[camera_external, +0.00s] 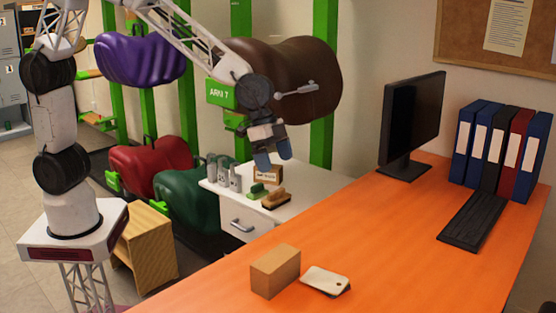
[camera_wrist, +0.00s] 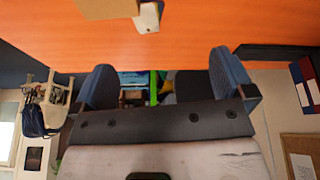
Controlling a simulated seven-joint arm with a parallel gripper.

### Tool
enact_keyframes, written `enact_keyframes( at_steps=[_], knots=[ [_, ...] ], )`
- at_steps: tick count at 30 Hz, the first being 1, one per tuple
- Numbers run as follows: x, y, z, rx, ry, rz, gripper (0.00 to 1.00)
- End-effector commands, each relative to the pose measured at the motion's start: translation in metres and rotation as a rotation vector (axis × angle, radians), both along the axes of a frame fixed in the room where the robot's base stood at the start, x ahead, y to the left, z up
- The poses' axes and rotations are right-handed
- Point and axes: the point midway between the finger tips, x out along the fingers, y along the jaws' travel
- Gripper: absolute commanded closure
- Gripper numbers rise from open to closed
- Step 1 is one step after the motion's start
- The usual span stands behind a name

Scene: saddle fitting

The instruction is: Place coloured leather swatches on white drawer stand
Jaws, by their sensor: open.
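The swatches (camera_external: 326,281) appear as a small pale, rounded stack with a dark underside, lying flat on the orange desk (camera_external: 400,232). The white drawer stand (camera_external: 318,186) is behind the desk's left edge. My gripper (camera_external: 273,156) is open and empty, above the stand's far side and well away from the swatches. Its two blue fingers are spread apart in the wrist view (camera_wrist: 166,78).
A cardboard box (camera_external: 275,271) sits just left of the swatches. Grey bottles (camera_external: 223,175), a green brush (camera_external: 257,191), a brown brush (camera_external: 276,198) and a small box (camera_external: 267,174) occupy the stand's left part. The monitor (camera_external: 411,125) and binders stand at the desk's back.

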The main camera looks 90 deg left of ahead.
Motion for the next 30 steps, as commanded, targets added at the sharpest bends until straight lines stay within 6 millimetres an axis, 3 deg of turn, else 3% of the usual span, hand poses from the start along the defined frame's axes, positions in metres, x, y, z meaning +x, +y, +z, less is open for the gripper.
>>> enact_keyframes(
  at_steps=[3,13,22,30],
  knots=[
    [-0.027,0.026,0.024,0.000,0.006,0.039,0.00],
    [-0.109,0.091,0.072,0.009,0.031,0.148,0.00],
    [-0.191,0.142,0.099,0.019,0.053,0.251,0.00],
    [-0.268,0.181,0.111,0.031,0.071,0.350,0.00]
  ],
)
